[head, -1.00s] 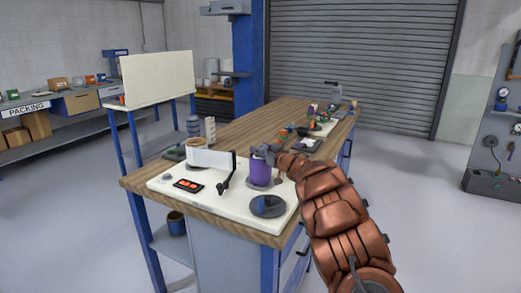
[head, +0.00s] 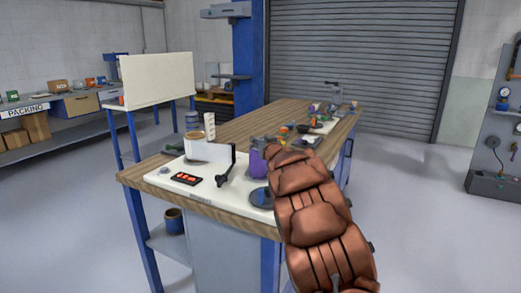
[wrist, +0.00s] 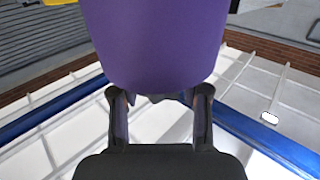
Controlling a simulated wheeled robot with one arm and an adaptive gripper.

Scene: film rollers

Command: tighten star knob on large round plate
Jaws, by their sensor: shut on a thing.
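My gripper (wrist: 159,97) has its two dark fingers on either side of a small dark part at the rounded lower end of a purple cylinder in the wrist view. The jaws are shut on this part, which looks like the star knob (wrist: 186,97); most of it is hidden. The purple cylinder (wrist: 155,40) fills the top middle of that view. In the head view the purple cylinder (head: 257,163) stands upright on the bench, with my arm reaching its top. A dark round plate (head: 260,197) lies in front of it, partly covered by my arm.
Several small objects stand farther back. The floor to the right (head: 420,215) is clear.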

